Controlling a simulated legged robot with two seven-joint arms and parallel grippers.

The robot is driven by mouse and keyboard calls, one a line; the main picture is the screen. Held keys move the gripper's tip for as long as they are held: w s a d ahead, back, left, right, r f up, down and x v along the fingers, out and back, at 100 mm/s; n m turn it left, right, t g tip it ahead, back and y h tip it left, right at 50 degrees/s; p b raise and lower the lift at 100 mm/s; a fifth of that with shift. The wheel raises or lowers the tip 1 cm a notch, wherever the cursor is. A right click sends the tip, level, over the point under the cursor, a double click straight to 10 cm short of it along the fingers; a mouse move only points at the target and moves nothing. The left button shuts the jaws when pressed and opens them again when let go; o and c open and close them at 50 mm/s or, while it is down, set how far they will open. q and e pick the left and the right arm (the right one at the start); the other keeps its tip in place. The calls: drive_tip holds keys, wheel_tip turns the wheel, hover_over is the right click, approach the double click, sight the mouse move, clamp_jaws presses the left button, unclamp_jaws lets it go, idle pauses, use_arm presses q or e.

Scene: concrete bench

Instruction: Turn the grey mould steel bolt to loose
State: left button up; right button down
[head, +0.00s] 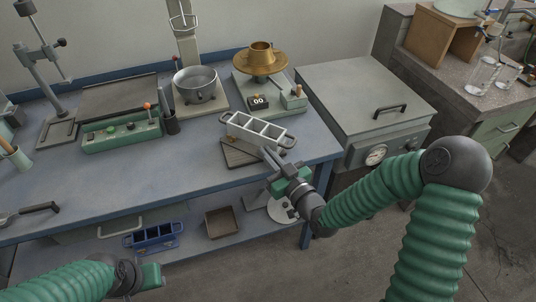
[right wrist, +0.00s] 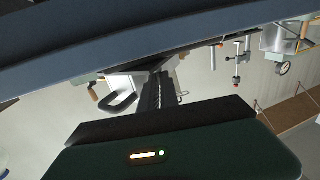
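The grey mould (head: 262,129) sits near the bench's front right, over a dark tray (head: 238,156). It is a long box with open compartments and a loop handle at each end. I cannot make out its steel bolt in the head view. My right gripper (head: 270,160) is at the mould's front right, close to its near side; I cannot tell whether they touch. In the right wrist view its dark fingers (right wrist: 157,90) point away from the camera, and their gap is not clear. My left gripper (head: 155,274) is low at the front left, away from the mould.
A grey lidded unit with a gauge (head: 365,92) stands right of the bench. Behind the mould are a brass pan on a scale (head: 261,60) and a metal pot (head: 196,84). A green control box (head: 122,133) stands left. A blue mould (head: 152,238) lies on the lower shelf.

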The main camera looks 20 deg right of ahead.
drive_tip(key=shift+d+n+y, duration=0.15)
drive_tip(key=shift+n+y, duration=0.15)
drive_tip(key=shift+y, duration=0.2)
drive_tip(key=shift+w+d+r+n+g+y+p, duration=0.15)
drive_tip(key=shift+n+g+y+p, duration=0.35)
drive_tip(key=shift+y, duration=0.3)
drive_tip(key=shift+d+f+n+g+y+p, duration=0.1)
drive_tip(key=shift+n+g+y+p, duration=0.2)
drive_tip(key=shift+n+y, duration=0.4)
drive_tip(key=shift+w+d+n+g+y+p, duration=0.1)
drive_tip(key=shift+n+g+y+p, duration=0.3)
drive_tip(key=shift+n+g+y, duration=0.4)
drive_tip(key=shift+w+d+n+g+y+p, duration=0.1)
drive_tip(key=shift+n+g+y+p, duration=0.35)
drive_tip(key=shift+y, duration=0.55)
drive_tip(key=c, duration=1.9)
unclamp_jaws()
drive_tip(key=p+v, duration=0.1)
drive_tip(key=v, duration=1.6)
drive_tip(key=shift+w+d+y+p, duration=0.2)
drive_tip(key=shift+y+p, duration=0.1)
drive_tip(key=shift+g, duration=0.25)
